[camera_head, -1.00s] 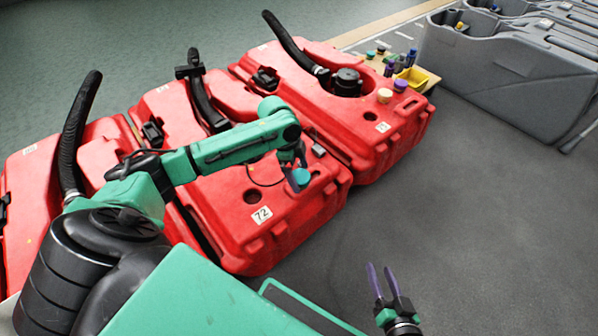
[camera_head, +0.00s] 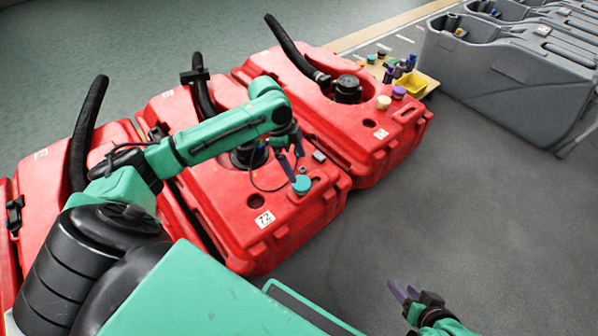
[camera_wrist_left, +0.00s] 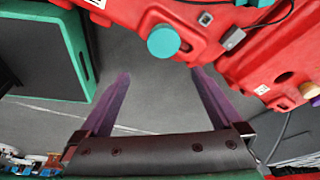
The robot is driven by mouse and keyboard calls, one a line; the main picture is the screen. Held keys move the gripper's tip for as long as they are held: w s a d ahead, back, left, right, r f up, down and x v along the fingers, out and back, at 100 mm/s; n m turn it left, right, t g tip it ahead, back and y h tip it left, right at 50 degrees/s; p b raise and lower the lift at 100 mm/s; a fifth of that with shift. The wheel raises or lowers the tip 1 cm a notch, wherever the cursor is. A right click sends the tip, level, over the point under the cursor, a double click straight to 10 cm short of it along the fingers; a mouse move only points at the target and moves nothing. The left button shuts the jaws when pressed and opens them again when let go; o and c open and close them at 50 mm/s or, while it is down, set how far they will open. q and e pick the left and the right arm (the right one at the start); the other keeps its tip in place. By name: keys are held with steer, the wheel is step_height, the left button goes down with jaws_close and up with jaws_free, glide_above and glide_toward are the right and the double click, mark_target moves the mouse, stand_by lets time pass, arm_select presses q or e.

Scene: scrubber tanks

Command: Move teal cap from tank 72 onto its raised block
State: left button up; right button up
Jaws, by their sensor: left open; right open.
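The teal cap (camera_head: 302,185) sits upright on the red top of tank 72 (camera_head: 235,220), to the right of a dark round opening (camera_head: 256,201). It appears to rest on a small raised red part, mostly hidden under it. My left gripper (camera_head: 291,168) is open just above and behind the cap. In the left wrist view the cap (camera_wrist_left: 163,41) lies beyond the spread purple fingertips (camera_wrist_left: 160,76), apart from them, with nothing between the fingers. My right gripper (camera_head: 404,291) is open and empty over the floor at lower right.
Grey tanks (camera_head: 500,75) are at upper right. The floor (camera_head: 470,210) at right is clear.

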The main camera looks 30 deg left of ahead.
arm_select(q)
steer(key=s+d+f+n+t+h, duration=0.1)
steer(key=s+d+f, duration=0.1)
steer(key=d+f, duration=0.25)
steer(key=s+d+f+n+h, duration=0.1)
steer(key=s+d+f, duration=0.2)
steer(key=d, duration=0.3)
steer(key=s+d+f+n+t+y, duration=0.1)
steer(key=s+n+t, duration=0.3)
steer(key=s+n, duration=0.4)
steer(key=shift+s+d+f+n, duration=0.25)
steer(key=shift+d+f+n, duration=0.35)
steer(key=shift+n, duration=0.4)
steer(key=shift+p, duration=0.3)
